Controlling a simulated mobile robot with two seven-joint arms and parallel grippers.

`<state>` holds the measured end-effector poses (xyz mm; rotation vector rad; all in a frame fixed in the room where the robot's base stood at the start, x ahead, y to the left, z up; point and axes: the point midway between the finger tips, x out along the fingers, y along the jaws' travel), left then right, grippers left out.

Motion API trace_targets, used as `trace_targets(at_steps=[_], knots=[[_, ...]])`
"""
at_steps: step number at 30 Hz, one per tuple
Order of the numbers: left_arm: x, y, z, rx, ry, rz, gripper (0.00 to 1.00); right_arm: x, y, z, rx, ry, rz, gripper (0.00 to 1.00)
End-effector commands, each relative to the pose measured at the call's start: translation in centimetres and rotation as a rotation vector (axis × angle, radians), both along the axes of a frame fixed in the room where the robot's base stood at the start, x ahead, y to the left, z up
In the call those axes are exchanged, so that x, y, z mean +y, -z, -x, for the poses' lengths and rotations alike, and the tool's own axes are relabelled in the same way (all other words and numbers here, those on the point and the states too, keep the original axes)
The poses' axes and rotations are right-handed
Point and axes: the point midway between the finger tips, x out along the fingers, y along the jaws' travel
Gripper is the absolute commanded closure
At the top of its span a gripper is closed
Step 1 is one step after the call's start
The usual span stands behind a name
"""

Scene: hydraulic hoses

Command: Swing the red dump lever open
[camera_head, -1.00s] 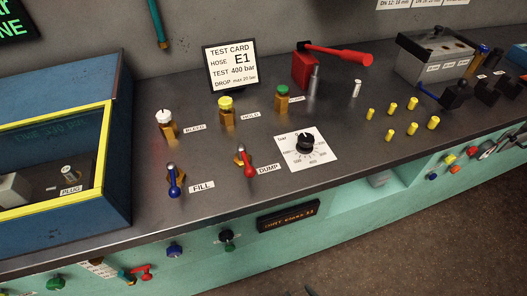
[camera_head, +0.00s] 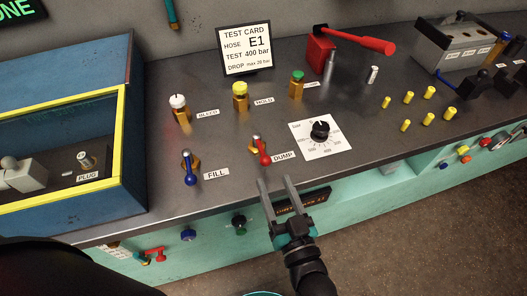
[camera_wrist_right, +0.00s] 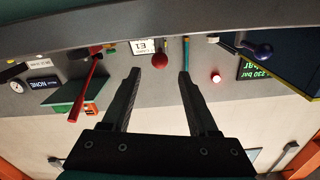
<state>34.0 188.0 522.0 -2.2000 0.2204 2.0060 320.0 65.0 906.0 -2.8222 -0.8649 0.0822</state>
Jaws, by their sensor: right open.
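The red dump lever (camera_head: 264,154) stands on the bench beside its DUMP label, with a brass body and a red knob. Its red knob (camera_wrist_right: 160,60) shows in the upside-down right wrist view, beyond the fingertips and near the left finger in the picture. My right gripper (camera_head: 276,182) is open and empty at the bench's front edge, just short of the lever, its fingers pointing towards it. It also shows open in the right wrist view (camera_wrist_right: 160,75). My left gripper is not in view.
The blue FILL lever (camera_head: 190,172) stands left of the dump lever. A black dial (camera_head: 320,131) is to its right. A blue yellow-edged box (camera_head: 122,150) fills the left.

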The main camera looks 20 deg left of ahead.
Motion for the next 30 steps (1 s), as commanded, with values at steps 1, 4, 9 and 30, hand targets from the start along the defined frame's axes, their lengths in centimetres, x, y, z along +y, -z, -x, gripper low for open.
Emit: trace_targets(at_steps=[1, 4, 9, 30], knots=[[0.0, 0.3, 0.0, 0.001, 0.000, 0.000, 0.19, 0.7, 0.0, -1.0, -0.002, 0.002, -0.002, 0.40], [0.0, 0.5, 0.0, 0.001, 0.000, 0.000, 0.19, 1.8, 0.0, -2.8, -0.002, 0.002, -0.002, 0.40], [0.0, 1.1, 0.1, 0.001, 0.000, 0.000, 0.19, 3.6, 0.1, -5.5, -0.001, 0.001, -0.001, 0.40], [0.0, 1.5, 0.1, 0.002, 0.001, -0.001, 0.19, 5.4, 0.1, -8.1, 0.002, 0.001, 0.001, 0.48]])
